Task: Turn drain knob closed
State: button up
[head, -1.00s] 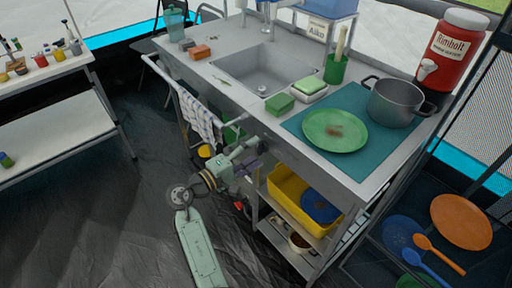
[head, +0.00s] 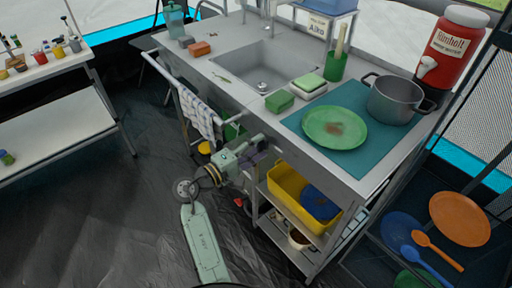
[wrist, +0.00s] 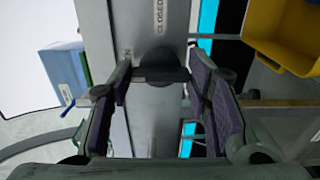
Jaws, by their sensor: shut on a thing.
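The drain knob (wrist: 160,57) is a dark round knob on the grey front panel of the sink counter, in the upper middle of the wrist view. The word CLOSED (wrist: 159,14) is printed on the panel above it in that view. In the head view my gripper (head: 259,147) is at the counter's front edge, below the sink (head: 265,70). The knob is mostly hidden there, and which way it points is unclear.
A towel (head: 198,115) hangs on the rail left of my gripper. A yellow bin (head: 288,190) stands on the shelf below right. A green plate (head: 334,127) and a pot (head: 394,98) stand on the counter. Dark floor on the left is clear.

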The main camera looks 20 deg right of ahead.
jog(key=c, duration=0.3)
